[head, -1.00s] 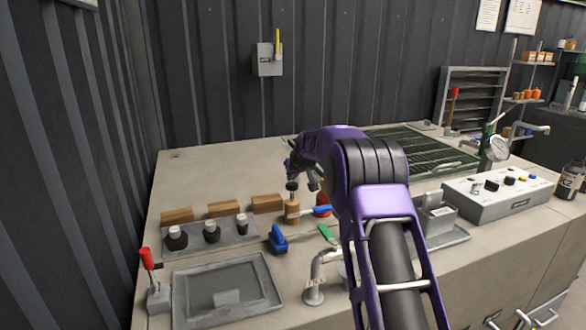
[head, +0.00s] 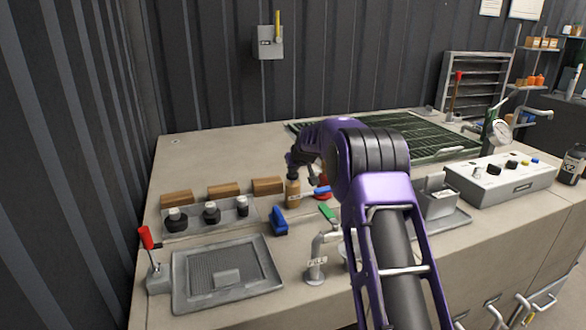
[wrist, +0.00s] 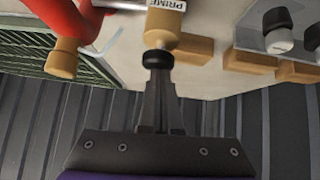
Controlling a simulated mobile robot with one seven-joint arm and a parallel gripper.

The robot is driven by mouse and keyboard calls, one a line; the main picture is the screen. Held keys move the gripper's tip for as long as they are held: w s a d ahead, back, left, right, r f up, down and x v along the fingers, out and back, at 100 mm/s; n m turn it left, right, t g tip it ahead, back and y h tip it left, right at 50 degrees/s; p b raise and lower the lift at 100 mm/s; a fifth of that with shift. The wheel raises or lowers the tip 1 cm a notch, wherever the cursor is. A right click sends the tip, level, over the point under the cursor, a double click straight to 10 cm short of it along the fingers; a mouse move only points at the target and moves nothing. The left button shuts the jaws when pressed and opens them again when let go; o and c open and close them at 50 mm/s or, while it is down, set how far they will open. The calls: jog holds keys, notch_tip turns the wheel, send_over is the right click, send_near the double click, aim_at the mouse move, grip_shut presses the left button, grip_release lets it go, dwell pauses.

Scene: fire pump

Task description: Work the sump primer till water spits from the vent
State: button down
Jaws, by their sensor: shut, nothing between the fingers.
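The primer is a brass-coloured cylinder (head: 293,194) with a black knob on top, standing behind the blue lever. In the wrist view its body (wrist: 165,35) carries a tag reading PRIME, and its black knob (wrist: 157,60) is at my fingertips. My gripper (wrist: 157,76) is shut and empty, its tips at the knob's top; they seem to touch it. In the head view my gripper (head: 296,163) is over the primer, partly hidden by my arm. A pale bent pipe (head: 317,262) with a small, unreadable tag rises in front; I cannot tell whether it is the vent. I see no water.
A blue lever (head: 279,222) and a green handle (head: 327,214) lie close by. A red part (wrist: 75,18) and a second brass cylinder (wrist: 63,57) are beside the primer. A grey tray (head: 261,262), red-handled lever (head: 146,237) and control box (head: 515,185) also occupy the bench.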

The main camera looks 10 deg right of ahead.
jog(key=shift+s+f, duration=0.1)
jog(key=shift+f, duration=0.1)
jog(key=s+r+p, duration=0.1)
jog(key=s+r, duration=0.6)
jog(key=r, duration=0.4)
jog(key=shift+d+r+p, duration=0.2)
jog(key=shift+d+p, duration=0.15)
dwell(0.5)
